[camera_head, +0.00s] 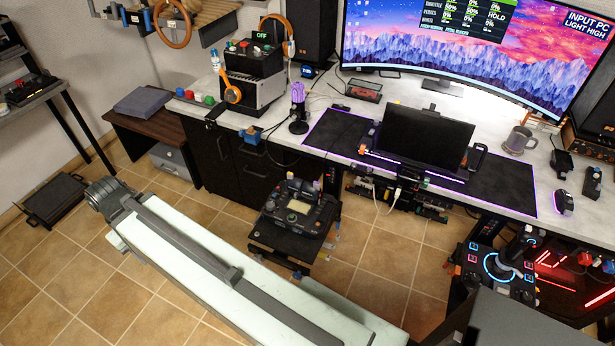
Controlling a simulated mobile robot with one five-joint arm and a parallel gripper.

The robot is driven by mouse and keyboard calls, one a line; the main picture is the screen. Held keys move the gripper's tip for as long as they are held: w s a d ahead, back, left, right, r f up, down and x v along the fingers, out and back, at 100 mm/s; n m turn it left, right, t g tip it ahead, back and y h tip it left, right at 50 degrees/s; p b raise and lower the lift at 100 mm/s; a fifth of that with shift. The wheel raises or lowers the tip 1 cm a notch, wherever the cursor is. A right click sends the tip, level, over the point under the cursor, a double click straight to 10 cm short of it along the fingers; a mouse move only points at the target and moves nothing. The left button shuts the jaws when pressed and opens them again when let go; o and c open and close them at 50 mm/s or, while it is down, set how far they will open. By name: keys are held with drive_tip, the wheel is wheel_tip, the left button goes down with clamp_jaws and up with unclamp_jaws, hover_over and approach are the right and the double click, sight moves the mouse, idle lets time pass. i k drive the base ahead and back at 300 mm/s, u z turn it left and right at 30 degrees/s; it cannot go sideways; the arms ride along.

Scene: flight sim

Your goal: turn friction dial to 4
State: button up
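I cannot make out a friction dial or its number marks at this size. A black control unit with levers and buttons (298,210) stands on a low stand in front of the desk. A second control unit with a blue glowing ring (497,270) stands at the lower right. A black box with knobs and a small "OFF" display (253,78) stands on the desk's left part. My pale arm crosses the lower picture, with a grey joint at its left end. I see no gripper fingers.
The white desk (395,88) carries a wide curved monitor (470,50), a smaller dark screen (424,137), a purple microphone (298,108) and a mug (518,140). A low brown table (150,125) stands left. Tiled floor (60,275) is open at lower left.

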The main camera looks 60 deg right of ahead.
sight(270, 206)
drive_tip(key=z, duration=1.7)
drive_tip(key=k, duration=0.35)
drive_tip(key=u, duration=0.3)
drive_tip(key=i, duration=0.75)
drive_tip(key=z, duration=0.55)
